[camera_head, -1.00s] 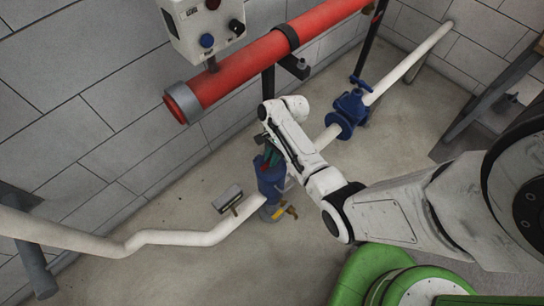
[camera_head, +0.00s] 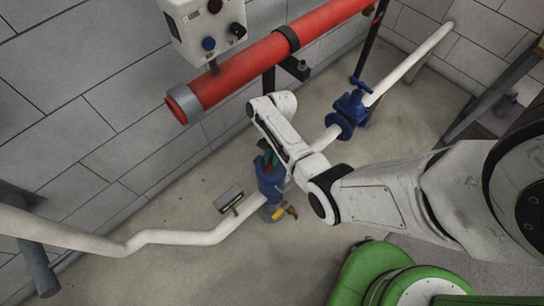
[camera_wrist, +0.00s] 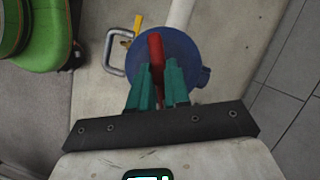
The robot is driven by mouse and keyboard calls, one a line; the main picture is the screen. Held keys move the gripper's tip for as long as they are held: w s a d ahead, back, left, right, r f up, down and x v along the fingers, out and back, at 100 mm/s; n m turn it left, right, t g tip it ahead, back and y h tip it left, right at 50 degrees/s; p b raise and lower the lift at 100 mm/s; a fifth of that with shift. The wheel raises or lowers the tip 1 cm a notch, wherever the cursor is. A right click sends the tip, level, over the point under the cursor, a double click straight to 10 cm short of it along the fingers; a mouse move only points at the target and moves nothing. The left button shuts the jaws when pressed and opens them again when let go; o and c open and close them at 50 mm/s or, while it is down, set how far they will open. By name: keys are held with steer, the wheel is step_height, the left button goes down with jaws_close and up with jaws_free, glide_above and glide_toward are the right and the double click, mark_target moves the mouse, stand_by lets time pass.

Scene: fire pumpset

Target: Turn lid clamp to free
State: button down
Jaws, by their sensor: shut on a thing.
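The lid clamp is a red bar (camera_wrist: 156,52) across the top of a round blue housing (camera_wrist: 188,58) in the wrist view. My gripper (camera_wrist: 157,75) has its teal fingers on both sides of the red bar and is shut on it. The near end of the bar is hidden between the fingers. In the head view, the blue housing (camera_head: 271,184) stands upright on the floor pipe, with my gripper (camera_head: 266,162) at its top. My arm partly covers it there, and the clamp is hard to make out.
A yellow lever (camera_head: 279,213) sits low on the housing. A grey block (camera_head: 229,198) lies left of it by the white pipe (camera_head: 185,237). A thick red pipe (camera_head: 250,65) and control box (camera_head: 205,30) are behind. A blue valve (camera_head: 349,108) is to the right. A grey U-shaped handle (camera_wrist: 119,50) shows beside the housing.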

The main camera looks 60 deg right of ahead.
steer(key=n+g, duration=0.1)
steer(key=n, duration=0.2)
steer(key=n+g+h, duration=0.1)
steer(key=n, duration=0.2)
steer(key=shift+w+a+n, duration=0.1)
steer(key=shift+n, duration=0.2)
steer(key=n+h, duration=0.1)
steer(key=n, duration=0.2)
steer(key=n+g+h, duration=0.1)
steer(key=n, duration=0.2)
steer(key=shift+w+a+p, duration=0.1)
steer(key=shift+a+p, duration=0.05)
steer(key=shift+p, duration=0.2)
steer(key=c, duration=1.1)
jaws_free()
steer(key=shift+w+r, duration=0.1)
steer(key=v, duration=1)
steer(key=shift+w+a+r+p, duration=0.1)
steer(key=shift+w+r+p, duration=0.1)
steer(key=shift+w+p, duration=0.15)
